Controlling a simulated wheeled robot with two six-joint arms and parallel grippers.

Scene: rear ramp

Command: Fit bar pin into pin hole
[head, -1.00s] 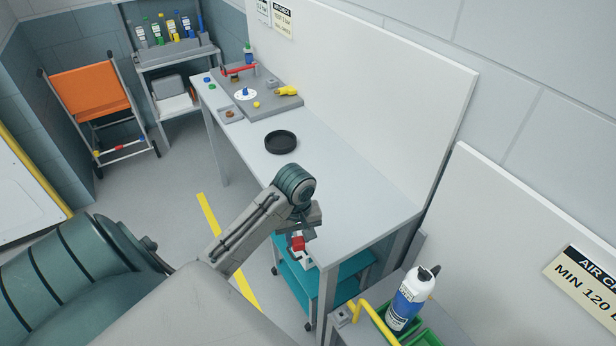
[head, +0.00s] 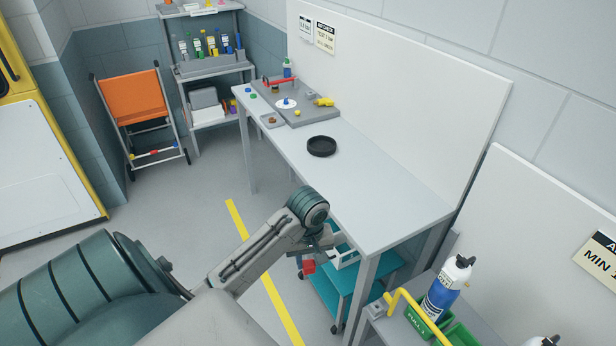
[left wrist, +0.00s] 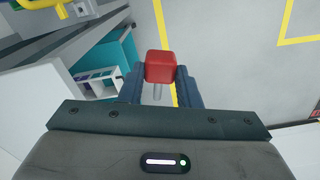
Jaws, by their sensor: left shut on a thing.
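My left gripper (left wrist: 160,82) is shut on a pin with a red block head (left wrist: 160,66) and a short metal shank. In the left wrist view the red head sits between the two blue fingers, with the shank towards the palm. In the head view the red head (head: 308,267) hangs below my left wrist, in the air beside the near end of the grey table (head: 390,190). I cannot make out the pin hole for certain; a small grey block with a dark spot (head: 376,310) shows by the yellow handle. My right gripper is not in view.
A teal cart (head: 345,290) stands under the table's near end, close to the gripper. A black round dish (head: 321,146) and a grey board (head: 310,108) with small parts lie on the table. A blue-and-white bottle (head: 447,288) stands at lower right. Floor on the left is open.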

